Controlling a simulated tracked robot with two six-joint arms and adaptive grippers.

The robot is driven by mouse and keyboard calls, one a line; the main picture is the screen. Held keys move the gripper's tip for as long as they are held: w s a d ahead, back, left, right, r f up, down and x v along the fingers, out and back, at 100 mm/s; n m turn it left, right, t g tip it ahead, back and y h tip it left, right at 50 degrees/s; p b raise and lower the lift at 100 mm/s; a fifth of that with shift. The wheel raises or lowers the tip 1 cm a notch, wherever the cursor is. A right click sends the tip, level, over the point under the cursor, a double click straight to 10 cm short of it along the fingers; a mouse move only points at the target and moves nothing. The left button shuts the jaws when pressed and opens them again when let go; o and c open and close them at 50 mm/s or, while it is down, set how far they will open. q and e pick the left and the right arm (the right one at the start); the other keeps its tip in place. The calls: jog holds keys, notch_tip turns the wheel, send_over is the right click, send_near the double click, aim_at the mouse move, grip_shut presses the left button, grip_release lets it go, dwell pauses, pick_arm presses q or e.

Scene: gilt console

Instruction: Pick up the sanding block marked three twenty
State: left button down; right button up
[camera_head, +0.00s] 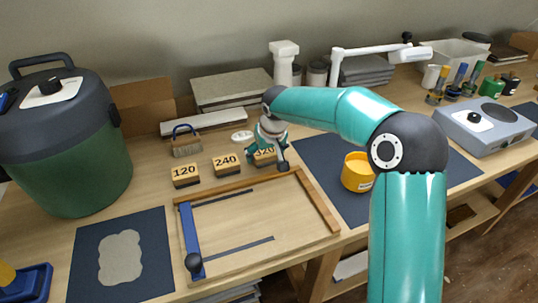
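The sanding block marked 320 (264,157) stands on the wooden table at the right end of a row of wooden blocks. Its label is partly covered by my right gripper. The block marked 240 (227,165) and the block marked 120 (185,176) stand to its left. My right gripper (268,160) is low over the 320 block, its fingers spread, one at the block's left and one at its right. It looks open; whether a finger touches the block is unclear. My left gripper is not in view.
A wooden frame with a blue bar (191,238) lies in front of the blocks. A yellow tub (356,172) stands on a dark mat to the right. A large green canister (65,140) stands at the left.

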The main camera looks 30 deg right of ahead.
aim_at(266, 152)
jog(key=c, duration=0.7)
jog(key=shift+r, duration=0.1)
notch_tip(266, 152, up, 20)
jog(key=p, duration=0.4)
jog(key=o, duration=0.4)
jog(key=shift+c, duration=1.4)
